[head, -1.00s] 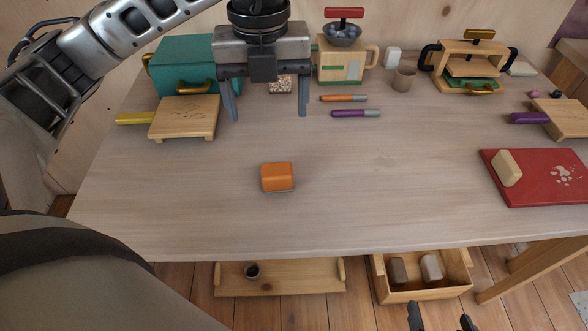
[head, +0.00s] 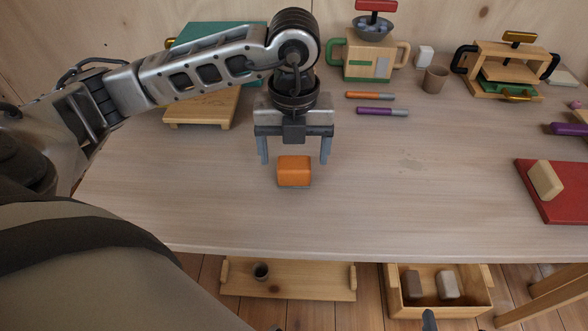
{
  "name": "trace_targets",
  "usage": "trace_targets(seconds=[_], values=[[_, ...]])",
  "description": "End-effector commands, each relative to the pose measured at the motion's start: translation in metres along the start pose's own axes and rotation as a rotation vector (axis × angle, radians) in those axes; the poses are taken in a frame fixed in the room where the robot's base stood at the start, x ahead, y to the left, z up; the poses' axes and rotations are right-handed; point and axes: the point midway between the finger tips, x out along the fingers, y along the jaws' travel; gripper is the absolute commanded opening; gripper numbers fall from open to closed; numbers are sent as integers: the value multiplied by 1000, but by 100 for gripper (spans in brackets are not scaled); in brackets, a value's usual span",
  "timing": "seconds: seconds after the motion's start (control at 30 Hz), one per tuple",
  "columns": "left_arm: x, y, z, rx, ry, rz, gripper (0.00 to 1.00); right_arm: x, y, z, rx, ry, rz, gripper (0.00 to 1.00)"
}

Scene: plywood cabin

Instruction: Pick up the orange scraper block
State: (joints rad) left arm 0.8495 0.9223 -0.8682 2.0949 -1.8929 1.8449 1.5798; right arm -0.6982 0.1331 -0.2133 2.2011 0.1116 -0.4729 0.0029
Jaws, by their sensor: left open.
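The orange scraper block (head: 294,170) lies on the light wooden table (head: 400,215), left of the table's middle, with a thin grey edge along its base. My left gripper (head: 294,160) is open and empty, its fingers pointing down. In the picture its fingertips show on either side of the block's far part; I cannot tell how high they are above the table. Only a dark tip of my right gripper (head: 429,320) shows at the bottom edge, so its jaws cannot be judged.
A small wooden board (head: 203,108) and teal box stand behind my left arm. Two markers (head: 382,111) lie right of the gripper. A red board (head: 560,205) with a cream block (head: 545,180) is at the right. The table around the orange block is clear.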

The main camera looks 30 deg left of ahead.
Motion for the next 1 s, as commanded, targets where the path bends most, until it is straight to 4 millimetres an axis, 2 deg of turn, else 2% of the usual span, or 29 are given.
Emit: trace_targets(seconds=[0.2,0.3,0.57,0.73,1.0], values=[[34,1,2,-1,4,4,80,0,0,0,0,0,0,81],[43,0,2,-1,2,3,80,0,0,0,0,1,0,81],[45,0,2,0,1,2,80,0,0,0,0,1,0,81],[45,0,2,0,1,1,33,0,0,0,0,1,0,81],[44,0,2,0,1,1,31,0,0,0,0,2,0,81]])
